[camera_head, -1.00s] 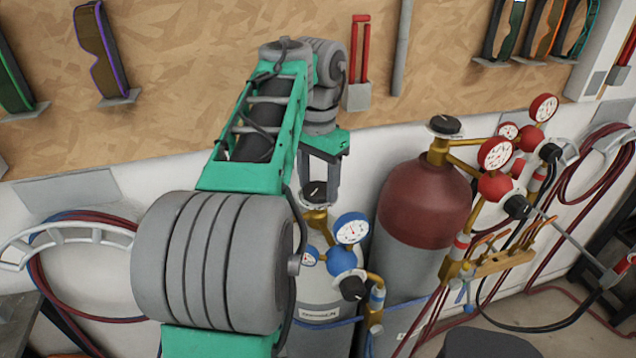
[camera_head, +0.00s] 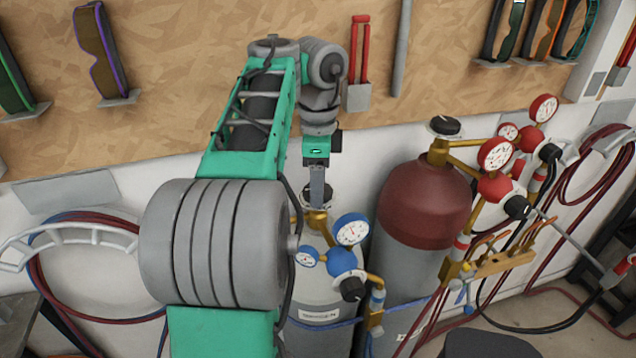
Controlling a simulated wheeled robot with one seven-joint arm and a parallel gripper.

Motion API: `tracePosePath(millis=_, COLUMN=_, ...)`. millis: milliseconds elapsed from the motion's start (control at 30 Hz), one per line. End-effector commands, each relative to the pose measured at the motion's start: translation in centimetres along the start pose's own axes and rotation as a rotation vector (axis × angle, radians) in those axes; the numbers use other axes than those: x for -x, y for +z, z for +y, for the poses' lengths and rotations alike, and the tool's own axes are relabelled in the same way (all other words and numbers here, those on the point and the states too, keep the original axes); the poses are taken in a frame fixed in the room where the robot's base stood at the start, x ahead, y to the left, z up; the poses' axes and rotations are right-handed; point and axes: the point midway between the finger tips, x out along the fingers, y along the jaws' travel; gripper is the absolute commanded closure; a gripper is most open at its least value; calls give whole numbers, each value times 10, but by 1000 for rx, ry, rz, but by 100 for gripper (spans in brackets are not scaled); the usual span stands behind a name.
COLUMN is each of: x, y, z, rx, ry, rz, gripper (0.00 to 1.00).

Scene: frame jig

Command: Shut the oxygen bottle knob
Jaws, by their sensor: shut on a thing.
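The oxygen bottle (camera_head: 318,291) is the grey-white cylinder with blue gauges in the lower middle. Its black knob (camera_head: 326,192) sits on top of a brass valve and is partly hidden behind my gripper. My gripper (camera_head: 317,190) points down onto the knob, with its fingers seen edge-on, and is shut on it. A large blue gauge (camera_head: 351,230) and a blue regulator (camera_head: 342,260) stick out to the right of the valve.
A red-topped cylinder (camera_head: 423,200) with its own black knob (camera_head: 446,126) and red gauges (camera_head: 496,154) stands close on the right. A brass torch rack (camera_head: 490,265) is beside it. Hoses (camera_head: 85,300) hang at the left wall.

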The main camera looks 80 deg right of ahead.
Motion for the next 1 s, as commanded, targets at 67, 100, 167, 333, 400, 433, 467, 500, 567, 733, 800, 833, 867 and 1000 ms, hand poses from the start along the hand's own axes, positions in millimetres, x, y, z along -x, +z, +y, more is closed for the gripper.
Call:
tracePosePath(millis=67, x=0, y=0, z=0, rx=-72, ry=0, rz=0, gripper=85)
tracePosePath(millis=100, x=0, y=0, z=0, rx=-110, ry=-1, rz=0, gripper=85)
tracePosePath(millis=167, x=0, y=0, z=0, rx=-167, ry=-1, rz=0, gripper=85)
tracePosePath(millis=333, x=0, y=0, z=0, rx=-330, ry=0, rz=0, gripper=85)
tracePosePath(millis=400, x=1, y=0, z=0, rx=-396, ry=-1, rz=0, gripper=85)
tracePosePath(millis=433, x=1, y=0, z=0, rx=-424, ry=-1, rz=0, gripper=85)
tracePosePath(millis=467, x=1, y=0, z=0, rx=-453, ry=-1, rz=0, gripper=85)
tracePosePath(millis=500, x=0, y=0, z=0, rx=-491, ry=0, rz=0, gripper=85)
tracePosePath(millis=567, x=0, y=0, z=0, rx=-548, ry=0, rz=0, gripper=85)
tracePosePath(millis=733, x=0, y=0, z=0, rx=-709, ry=0, rz=0, gripper=85)
tracePosePath(millis=800, x=0, y=0, z=0, rx=-775, ry=0, rz=0, gripper=85)
tracePosePath(millis=833, x=0, y=0, z=0, rx=-804, ry=0, rz=0, gripper=85)
tracePosePath(millis=867, x=0, y=0, z=0, rx=-832, ry=0, rz=0, gripper=85)
tracePosePath(millis=1000, x=1, y=0, z=0, rx=-965, ry=-1, rz=-1, gripper=85)
